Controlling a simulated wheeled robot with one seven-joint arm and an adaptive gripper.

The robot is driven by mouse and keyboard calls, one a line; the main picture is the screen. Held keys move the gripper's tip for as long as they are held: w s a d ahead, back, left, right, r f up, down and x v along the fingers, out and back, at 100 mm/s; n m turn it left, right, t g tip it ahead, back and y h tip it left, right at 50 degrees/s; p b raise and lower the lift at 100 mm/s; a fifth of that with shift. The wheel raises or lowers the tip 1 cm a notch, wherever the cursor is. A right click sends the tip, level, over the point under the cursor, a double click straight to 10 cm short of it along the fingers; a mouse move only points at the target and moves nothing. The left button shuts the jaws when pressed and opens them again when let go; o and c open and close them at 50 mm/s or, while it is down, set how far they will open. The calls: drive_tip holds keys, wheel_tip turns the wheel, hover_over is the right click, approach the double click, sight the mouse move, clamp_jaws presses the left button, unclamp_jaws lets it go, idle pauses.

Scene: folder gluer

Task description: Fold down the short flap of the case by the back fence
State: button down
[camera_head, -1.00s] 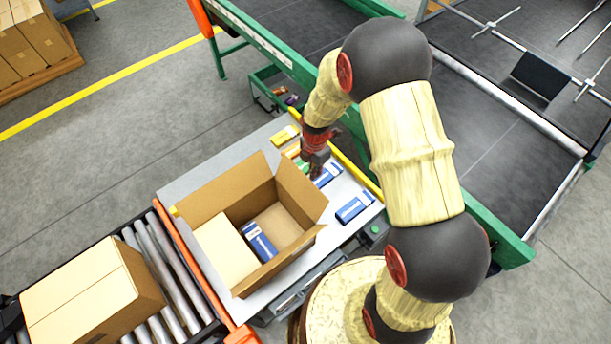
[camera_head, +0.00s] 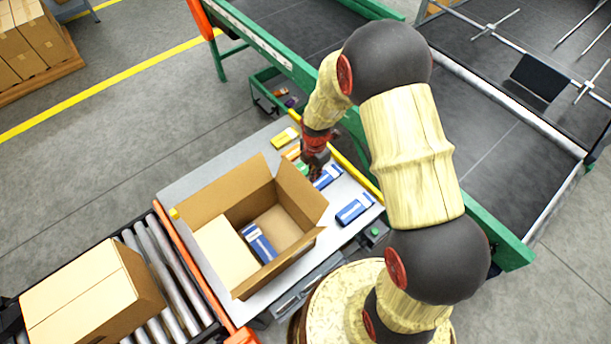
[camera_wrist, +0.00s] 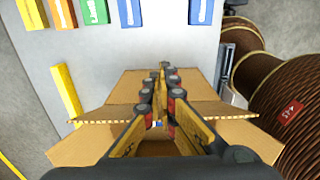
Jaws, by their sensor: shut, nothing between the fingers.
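The open case (camera_head: 222,201) stands on the grey table, its mouth up. A tall flap stands up along its upper-left side, another flap (camera_head: 300,190) stands up at its right end near my gripper, and a narrower one (camera_head: 285,262) leans out at the front. A pale panel (camera_head: 225,252) covers the left part of the mouth. A blue carton (camera_head: 259,243) lies inside. My gripper (camera_head: 313,172) is shut and empty just beyond the right-end flap; I cannot tell if they touch. In the wrist view its fingertips (camera_wrist: 164,68) lie over a tan flap (camera_wrist: 125,88).
Several small cartons (camera_head: 354,208) lie on the table beyond the case. A yellow rail (camera_head: 366,178) runs along the table's far edge, and a yellow bar (camera_wrist: 66,95) lies beside the case. A closed box (camera_head: 85,295) sits on the rollers at left.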

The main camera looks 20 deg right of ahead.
hover_over(297, 196)
idle(0.8)
